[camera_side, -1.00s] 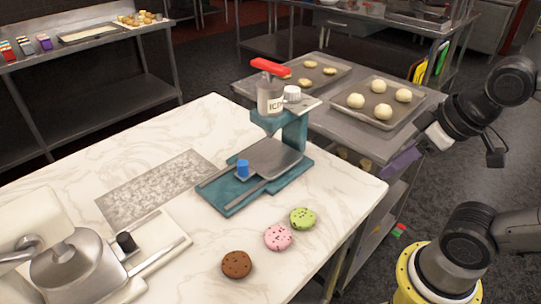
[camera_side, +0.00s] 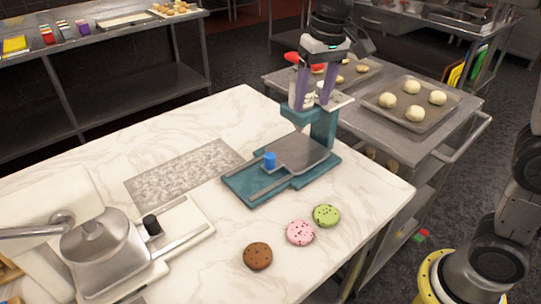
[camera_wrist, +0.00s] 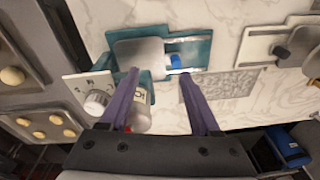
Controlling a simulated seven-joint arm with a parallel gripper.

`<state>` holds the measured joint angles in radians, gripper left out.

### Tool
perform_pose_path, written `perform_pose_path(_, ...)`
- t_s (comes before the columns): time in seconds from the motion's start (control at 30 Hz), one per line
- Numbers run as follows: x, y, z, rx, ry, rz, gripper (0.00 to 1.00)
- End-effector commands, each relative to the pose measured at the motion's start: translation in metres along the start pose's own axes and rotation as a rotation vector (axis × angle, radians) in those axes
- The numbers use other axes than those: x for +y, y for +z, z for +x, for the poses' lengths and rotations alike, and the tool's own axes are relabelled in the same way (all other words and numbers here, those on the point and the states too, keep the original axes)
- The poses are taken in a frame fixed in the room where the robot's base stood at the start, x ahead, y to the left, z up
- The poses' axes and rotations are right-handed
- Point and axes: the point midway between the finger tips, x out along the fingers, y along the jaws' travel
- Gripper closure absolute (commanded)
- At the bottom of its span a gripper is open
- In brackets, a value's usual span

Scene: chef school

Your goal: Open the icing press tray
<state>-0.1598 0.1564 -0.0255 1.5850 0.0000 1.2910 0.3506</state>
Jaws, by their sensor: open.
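The icing press has a teal base (camera_side: 251,190) and stands on the marble worktop. Its grey tray plate (camera_side: 306,153) lies low on the base, with an upright blue knob (camera_side: 269,160) at its left end. In the wrist view the tray plate (camera_wrist: 137,52) and the blue knob (camera_wrist: 176,61) show beyond my fingers. My gripper (camera_side: 311,105) is open and empty, pointing down above the press at its upright column. The icing bottle (camera_wrist: 142,108) is behind the fingers, partly hidden; its red top (camera_side: 291,57) shows in the side view. The blue knob is apart from the fingers.
Brown (camera_side: 257,256), pink (camera_side: 300,232) and green (camera_side: 326,215) cookies lie in front of the press. A second metal press (camera_side: 105,250) stands at front left. A trolley with a dough tray (camera_side: 386,115) is behind right. A grey textured mat (camera_side: 185,172) lies left of the press.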

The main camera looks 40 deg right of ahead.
Motion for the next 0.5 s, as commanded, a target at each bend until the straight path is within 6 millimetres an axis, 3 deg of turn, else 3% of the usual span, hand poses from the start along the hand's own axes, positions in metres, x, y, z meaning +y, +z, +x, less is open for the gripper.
perform_pose_path(0.03,-0.011,-0.015,0.010,-0.026,0.008,0.008,0.36)
perform_pose_path(0.2,-0.037,-0.045,0.036,-0.085,0.031,0.044,0.36)
perform_pose_path(0.5,-0.055,-0.063,0.060,-0.127,0.052,0.072,0.36)
